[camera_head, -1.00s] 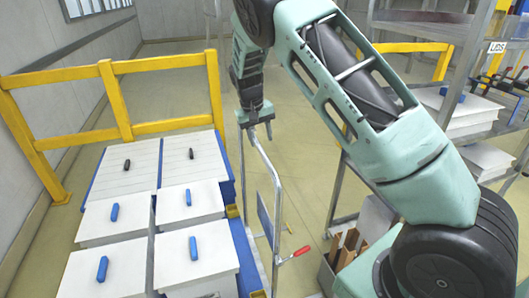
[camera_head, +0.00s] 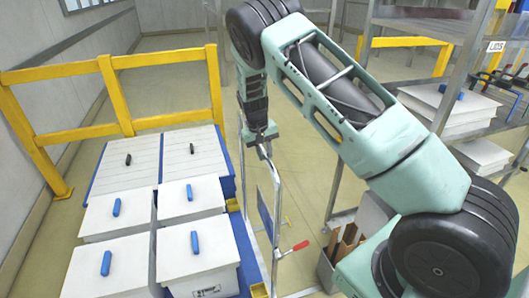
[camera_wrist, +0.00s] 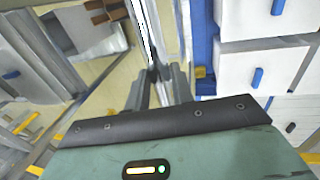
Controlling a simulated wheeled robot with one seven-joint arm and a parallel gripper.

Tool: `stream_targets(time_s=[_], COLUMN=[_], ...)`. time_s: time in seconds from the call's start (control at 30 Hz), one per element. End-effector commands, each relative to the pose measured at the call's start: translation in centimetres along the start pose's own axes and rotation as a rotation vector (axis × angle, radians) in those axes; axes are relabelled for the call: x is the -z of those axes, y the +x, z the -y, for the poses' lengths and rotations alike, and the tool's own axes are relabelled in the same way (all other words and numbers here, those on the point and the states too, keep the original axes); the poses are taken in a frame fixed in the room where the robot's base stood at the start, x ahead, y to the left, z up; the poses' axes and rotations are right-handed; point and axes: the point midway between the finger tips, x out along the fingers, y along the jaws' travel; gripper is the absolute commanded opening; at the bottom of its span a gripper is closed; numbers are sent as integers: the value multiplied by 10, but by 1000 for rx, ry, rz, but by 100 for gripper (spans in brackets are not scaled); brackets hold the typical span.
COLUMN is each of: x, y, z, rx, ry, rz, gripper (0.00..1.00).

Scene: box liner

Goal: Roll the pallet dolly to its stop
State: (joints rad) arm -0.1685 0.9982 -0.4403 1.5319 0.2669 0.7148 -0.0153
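The pallet dolly has a blue deck (camera_head: 229,187) at the left, loaded with several white lidded boxes (camera_head: 197,262). A steel push handle (camera_head: 277,205) stands at its right side, with a red-tipped lever (camera_head: 300,245) low on it. My gripper (camera_head: 263,147) is at the top bar of this handle, pointing down. In the wrist view my gripper's grey fingers (camera_wrist: 160,88) lie over the steel bar (camera_wrist: 146,35). Whether they are closed on it is unclear. The dolly's wheels and its stop cannot be made out.
A yellow guard rail (camera_head: 110,85) stands behind and left of the boxes. A metal rack (camera_head: 455,85) labelled LIDS holds white lids at the right. A bin (camera_head: 330,265) with brown pieces stands right of the handle. Open floor (camera_head: 180,65) lies beyond the rail.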

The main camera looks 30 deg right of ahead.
Motion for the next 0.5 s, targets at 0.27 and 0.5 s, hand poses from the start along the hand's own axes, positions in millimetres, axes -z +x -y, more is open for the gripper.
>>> stream_targets(time_s=[0.27, 0.5], x=[0, 0], y=[1, 9], z=[-4, -41], rx=[0, -8], ry=[2, 8], rz=[0, 2], gripper=[0, 0])
